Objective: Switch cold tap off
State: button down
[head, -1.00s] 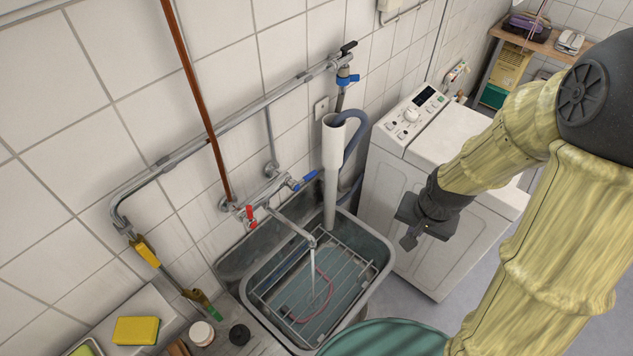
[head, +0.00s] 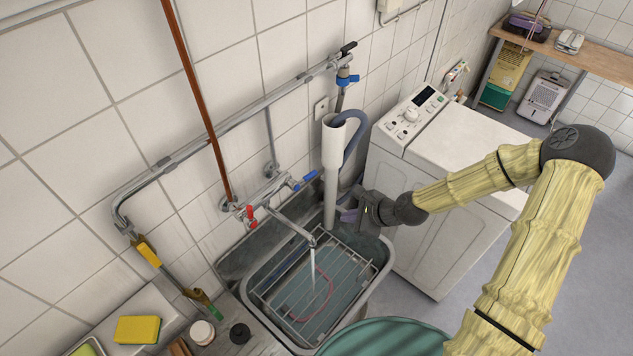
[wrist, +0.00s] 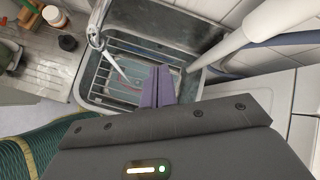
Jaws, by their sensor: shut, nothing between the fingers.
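The cold tap is the blue lever (head: 303,180) at the right end of the wall mixer (head: 266,189); the red lever (head: 248,213) is at its left end. Water (head: 314,270) runs from the spout (head: 292,226) into the metal sink (head: 377,267). My gripper (head: 347,215) is to the right of the blue lever and apart from it, beside the white standpipe (head: 332,160) and above the sink's right end. In the wrist view its purple fingers (wrist: 157,88) are together and empty, pointing over the sink. The blue lever is not clearly visible in the wrist view.
A grey hose (head: 357,130) hooks into the standpipe. A washing machine (head: 427,245) stands right of the sink, under my arm. A teal basket (head: 385,338) is in front. A yellow sponge (head: 137,330) and a jar (head: 202,332) lie to the left.

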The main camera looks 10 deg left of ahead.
aim_at(303, 178)
jog(key=w+m+t, duration=0.1)
jog(key=m, duration=0.1)
jog(key=w+a+r+m+y, duration=0.1)
jog(key=w+m, duration=0.1)
jog(key=w+a+m+t+y, duration=0.1)
jog(key=m, duration=0.1)
jog(key=shift+w+a+r+m+t, duration=0.25)
jog(key=shift+w+r+m+t, duration=0.05)
jog(key=shift+w+r, duration=0.05)
jog(key=shift+a, duration=0.15)
jog(key=w+a+f+p, duration=0.1)
jog(key=w+a+p, duration=0.3)
jog(key=a+p, duration=0.2)
jog(key=shift+w+a, duration=0.25)
jog(key=shift+a, duration=0.75)
jog(key=shift+d+f, duration=0.1)
jog(key=shift+w, duration=0.2)
